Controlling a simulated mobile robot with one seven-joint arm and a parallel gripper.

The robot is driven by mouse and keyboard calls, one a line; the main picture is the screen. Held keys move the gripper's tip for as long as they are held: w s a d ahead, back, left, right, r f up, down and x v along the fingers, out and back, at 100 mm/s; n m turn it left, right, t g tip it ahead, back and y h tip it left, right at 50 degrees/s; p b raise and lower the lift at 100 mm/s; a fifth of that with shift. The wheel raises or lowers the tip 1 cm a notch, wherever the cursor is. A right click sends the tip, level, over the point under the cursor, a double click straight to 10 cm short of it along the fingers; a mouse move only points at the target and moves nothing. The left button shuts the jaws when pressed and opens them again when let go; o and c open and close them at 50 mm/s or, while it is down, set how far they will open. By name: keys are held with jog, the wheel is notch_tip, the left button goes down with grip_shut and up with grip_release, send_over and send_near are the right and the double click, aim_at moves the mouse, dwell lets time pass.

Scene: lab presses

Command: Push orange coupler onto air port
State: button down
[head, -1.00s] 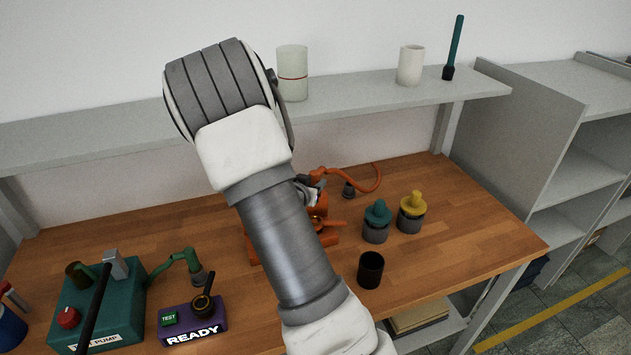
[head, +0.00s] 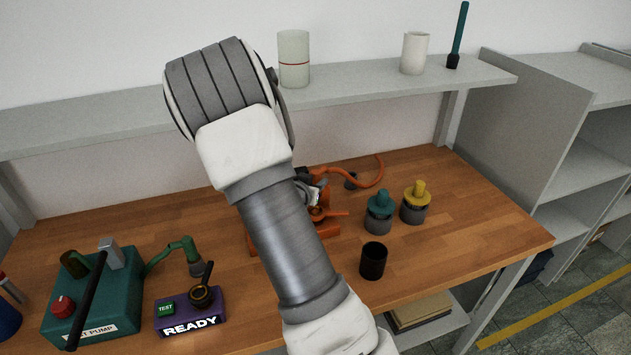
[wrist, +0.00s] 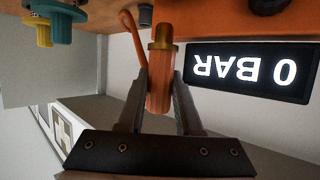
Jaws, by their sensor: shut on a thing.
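My gripper (wrist: 158,105) is shut on the orange coupler (wrist: 159,92) in the wrist view, one finger on each side. The coupler's end meets the brass air port (wrist: 163,32) under the orange press body (wrist: 215,15), in line with it. I cannot tell whether it is fully seated. An orange hose (wrist: 131,37) curves beside the coupler. In the head view my arm covers much of the orange press (head: 328,231); my gripper (head: 314,192) is partly visible, with the hose (head: 362,184) looping to the right.
A display reading "0 BAR" (wrist: 252,71) sits close beside the coupler. Teal (head: 379,214) and yellow (head: 415,203) knobbed pieces and a black cup (head: 373,261) stand to the right. The green pump (head: 92,300) and a purple "READY" box (head: 190,312) are at left.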

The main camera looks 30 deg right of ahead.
jog(key=shift+f+b, duration=0.7)
jog(key=shift+f, duration=0.5)
jog(key=shift+f+b, duration=1.7)
jog(key=shift+b, duration=0.15)
dwell(0.8)
jog(key=c, duration=0.5)
grip_release()
jog(key=shift+a+r, duration=0.1)
jog(key=p+v, duration=0.2)
jog(key=v, duration=1.5)
jog(key=shift+s, duration=0.25)
